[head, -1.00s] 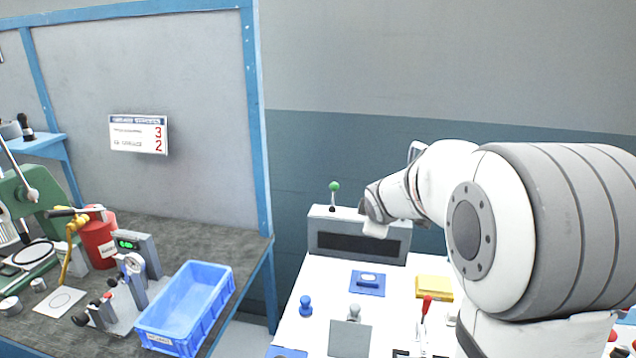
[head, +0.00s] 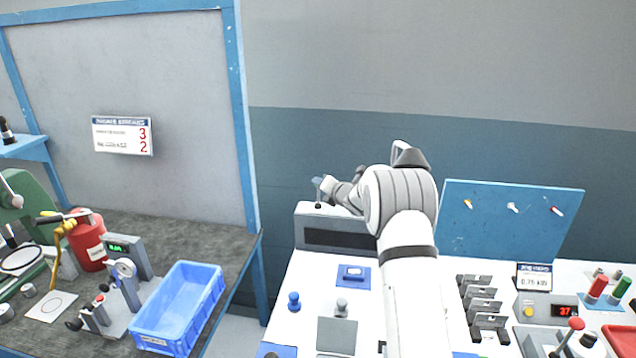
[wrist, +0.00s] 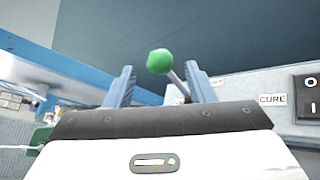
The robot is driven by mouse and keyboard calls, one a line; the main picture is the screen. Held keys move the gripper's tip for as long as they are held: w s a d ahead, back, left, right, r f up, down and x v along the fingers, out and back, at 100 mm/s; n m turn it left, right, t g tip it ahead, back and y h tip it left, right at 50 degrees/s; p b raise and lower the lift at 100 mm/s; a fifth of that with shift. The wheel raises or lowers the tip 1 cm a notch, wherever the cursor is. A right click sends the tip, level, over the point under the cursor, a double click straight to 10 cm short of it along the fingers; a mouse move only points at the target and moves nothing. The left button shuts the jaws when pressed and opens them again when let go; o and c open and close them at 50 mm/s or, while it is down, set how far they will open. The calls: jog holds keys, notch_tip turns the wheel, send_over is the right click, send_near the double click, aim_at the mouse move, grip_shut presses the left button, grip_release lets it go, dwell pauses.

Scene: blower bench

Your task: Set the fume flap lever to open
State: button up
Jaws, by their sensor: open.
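The lever is a thin metal rod with a green ball knob (wrist: 160,61). It rises from the top of the grey box (head: 340,238) at the back of the white table. In the wrist view the knob and rod show between the two blue-grey fingers of my gripper (wrist: 160,70). The fingers are open, with a visible gap on each side of the lever. The rod leans in that view, its knob up and left of its base. In the head view my gripper (head: 324,186) is at the lever above the box and hides the green knob.
A CURE label (wrist: 272,99) and a black rocker switch (wrist: 309,92) are on the box face right of my gripper. A blue pegboard (head: 510,225) stands to the right of my arm. A blue bin (head: 180,305) sits on the left bench.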

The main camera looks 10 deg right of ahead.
aim_at(319, 191)
jog(key=shift+p+x, duration=0.7)
jog(key=shift+x, duration=1.45)
jog(key=shift+c, duration=0.3)
